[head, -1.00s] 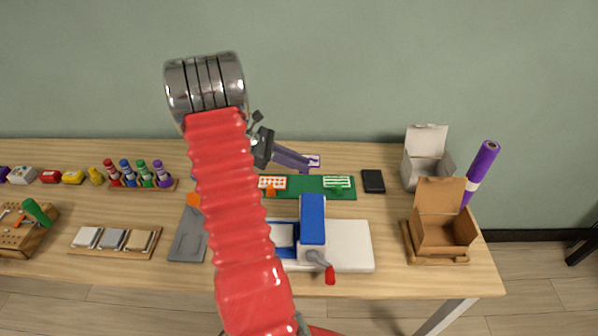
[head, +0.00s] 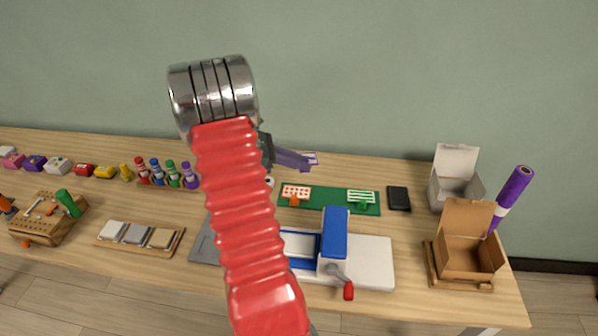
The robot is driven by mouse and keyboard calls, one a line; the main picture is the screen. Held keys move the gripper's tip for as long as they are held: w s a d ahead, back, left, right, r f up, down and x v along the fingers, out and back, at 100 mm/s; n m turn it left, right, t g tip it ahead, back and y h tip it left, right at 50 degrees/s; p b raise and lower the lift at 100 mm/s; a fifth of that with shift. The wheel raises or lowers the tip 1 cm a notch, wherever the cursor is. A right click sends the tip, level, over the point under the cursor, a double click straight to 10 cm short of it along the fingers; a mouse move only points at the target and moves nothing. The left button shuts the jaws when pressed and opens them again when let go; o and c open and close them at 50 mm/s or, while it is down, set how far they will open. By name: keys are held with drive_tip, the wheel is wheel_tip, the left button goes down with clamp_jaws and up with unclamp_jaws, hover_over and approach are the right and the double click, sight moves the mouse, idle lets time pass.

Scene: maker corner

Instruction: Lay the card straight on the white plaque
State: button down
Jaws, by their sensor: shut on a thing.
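My gripper (head: 304,161) is shut on a small white card with purple markings (head: 313,156). The card shows only as a small piece at the fingertips, so its full face and tilt cannot be told. It is held in the air, in the picture just above the green mat. A white plaque (head: 112,229) lies at the left end of a wooden tray (head: 137,247), beside a grey plaque (head: 135,233) and a beige plaque (head: 160,238). The gripper is far to the right of this tray. My red arm hides the middle of the table.
A blue and white press with a red-handled crank (head: 335,235) stands in front. Marker pens, small coloured boxes and a pegboard block (head: 45,220) stand left; open boxes (head: 467,240) stand right.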

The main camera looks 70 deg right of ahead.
drive_tip(key=w+a+r+n+t+h, duration=0.2)
drive_tip(key=w+a+n+t+h, duration=0.15)
drive_tip(key=w, duration=0.55)
drive_tip(key=w+a+r+n+t+h, duration=0.2)
drive_tip(key=w+n, duration=0.2)
drive_tip(key=w, duration=0.4)
drive_tip(key=w+a+r+n+t, duration=0.1)
drive_tip(key=w+a+n+t, duration=0.65)
drive_tip(key=w+a, duration=0.7)
drive_tip(key=w+a+n+t+y, duration=0.2)
drive_tip(key=a+n+t, duration=0.1)
drive_tip(key=a, duration=0.8)
drive_tip(key=w+a+n+t+y, duration=0.1)
drive_tip(key=a+n+t+y, duration=0.2)
drive_tip(key=a, duration=0.9)
drive_tip(key=w+a+f+n+t+y, duration=0.1)
drive_tip(key=a+n, duration=0.4)
drive_tip(key=a, duration=0.6)
drive_tip(key=shift+w+a+t+y, duration=0.15)
drive_tip(key=shift+w+t+y, duration=0.65)
drive_tip(key=shift+t+y, duration=0.25)
